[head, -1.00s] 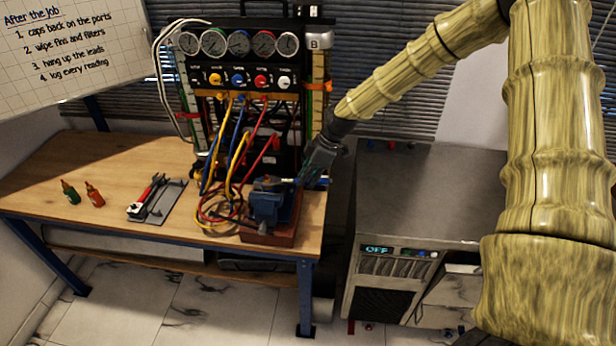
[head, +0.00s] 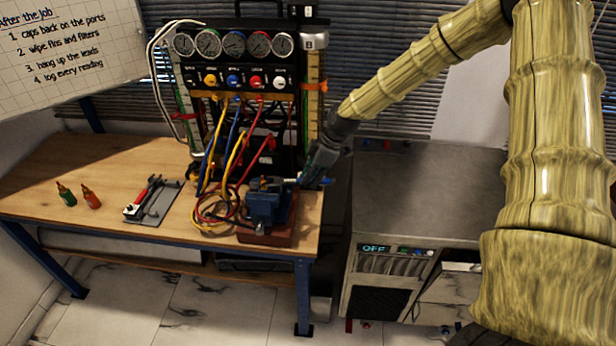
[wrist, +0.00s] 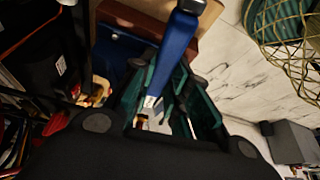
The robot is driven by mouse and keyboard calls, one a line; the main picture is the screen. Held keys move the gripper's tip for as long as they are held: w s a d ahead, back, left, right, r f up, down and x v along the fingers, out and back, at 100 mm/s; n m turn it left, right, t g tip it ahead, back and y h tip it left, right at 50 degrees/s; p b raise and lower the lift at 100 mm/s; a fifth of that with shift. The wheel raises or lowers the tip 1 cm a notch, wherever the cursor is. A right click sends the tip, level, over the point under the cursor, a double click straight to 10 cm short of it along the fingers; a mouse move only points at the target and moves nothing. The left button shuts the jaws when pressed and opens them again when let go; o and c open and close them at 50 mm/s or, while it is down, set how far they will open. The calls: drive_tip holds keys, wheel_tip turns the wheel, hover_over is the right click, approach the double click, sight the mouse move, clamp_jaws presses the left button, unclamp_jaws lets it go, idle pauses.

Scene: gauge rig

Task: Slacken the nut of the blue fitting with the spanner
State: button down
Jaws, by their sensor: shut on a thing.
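My gripper (wrist: 168,100) is shut on the blue handle of the spanner (wrist: 176,50), which runs between its green fingers in the wrist view. The spanner's dark end shows at the top edge of that view. In the head view my gripper (head: 314,174) is just right of the blue vise (head: 265,203), at about the height of its jaws. A small pale metal piece shows between the vise top and my gripper. I cannot make out the blue fitting, its nut, or whether the spanner sits on the nut.
The vise stands on a red-brown block (head: 280,236) at the right end of the wooden bench (head: 110,160). Coloured hoses (head: 216,208) hang close on its left, below the gauge panel (head: 236,78). A grey cabinet (head: 425,200) stands to the right. The bench's left part has free room.

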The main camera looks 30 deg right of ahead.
drive_tip(key=shift+s+d+p, duration=0.2)
drive_tip(key=shift+s+d, duration=0.15)
drive_tip(key=shift+d, duration=0.3)
drive_tip(key=shift+s+d+p, duration=0.15)
drive_tip(key=shift+s+d, duration=0.15)
drive_tip(key=shift+d, duration=0.4)
drive_tip(key=shift+r, duration=0.1)
drive_tip(key=shift+r+p, duration=1.4)
drive_tip(key=shift+r, duration=0.75)
